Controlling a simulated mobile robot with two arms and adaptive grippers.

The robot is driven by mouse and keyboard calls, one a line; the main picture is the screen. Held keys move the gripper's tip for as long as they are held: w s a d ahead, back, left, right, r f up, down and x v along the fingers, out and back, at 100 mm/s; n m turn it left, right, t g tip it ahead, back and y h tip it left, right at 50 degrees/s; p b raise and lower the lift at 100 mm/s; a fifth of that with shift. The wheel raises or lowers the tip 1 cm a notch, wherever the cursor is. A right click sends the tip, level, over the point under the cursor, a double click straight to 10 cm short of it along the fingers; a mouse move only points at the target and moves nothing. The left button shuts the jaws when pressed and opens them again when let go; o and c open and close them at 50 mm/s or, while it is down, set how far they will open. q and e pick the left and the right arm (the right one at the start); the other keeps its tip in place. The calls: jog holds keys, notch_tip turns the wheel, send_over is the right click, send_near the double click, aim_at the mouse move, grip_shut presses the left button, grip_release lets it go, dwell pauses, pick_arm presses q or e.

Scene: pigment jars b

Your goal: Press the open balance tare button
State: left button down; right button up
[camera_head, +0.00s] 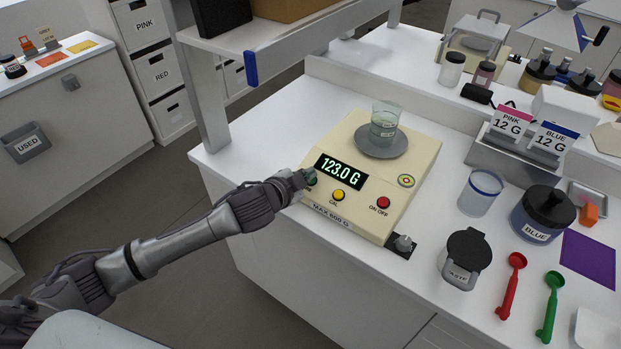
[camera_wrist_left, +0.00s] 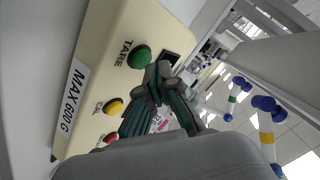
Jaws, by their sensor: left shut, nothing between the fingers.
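The open balance (camera_head: 415,165) is a cream box on the white bench, with a lit display (camera_head: 341,171) reading 123.0 G. A glass beaker (camera_head: 384,125) with clear liquid stands on its round grey pan (camera_head: 381,144). My right gripper is not in view.
The yellow CAL button (camera_head: 338,195) and red ON OFF button (camera_head: 383,202) are on the same panel. A waste pot (camera_head: 463,262), a blue jar (camera_head: 543,214) and red (camera_head: 512,285) and green (camera_head: 551,305) scoops stand or lie to the right. A shelf post (camera_head: 200,90) rises behind left.

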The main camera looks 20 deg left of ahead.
pick_arm(q)
jog(key=shift+w+f, duration=0.15)
jog(key=shift+f, duration=0.35)
dwell(0.4)
jog(key=shift+r, duration=0.15)
jog(key=shift+s+r+p, duration=0.35)
jog(key=shift+r+p, duration=0.4)
jog(key=shift+p, duration=0.1)
jog(key=shift+a+r+p, duration=0.15)
jog(key=shift+r+p, duration=0.35)
jog(key=shift+p, duration=0.05)
jog(key=r+p, duration=0.1)
jog(key=s+r+p, duration=0.1)
jog(key=r+p, duration=0.1)
jog(key=s+r+p, duration=0.1)
jog(key=shift+a+r+p, duration=0.3)
jog(key=shift+r+p, duration=0.05)
jog(key=shift+p, duration=0.05)
jog(key=shift+w, duration=0.1)
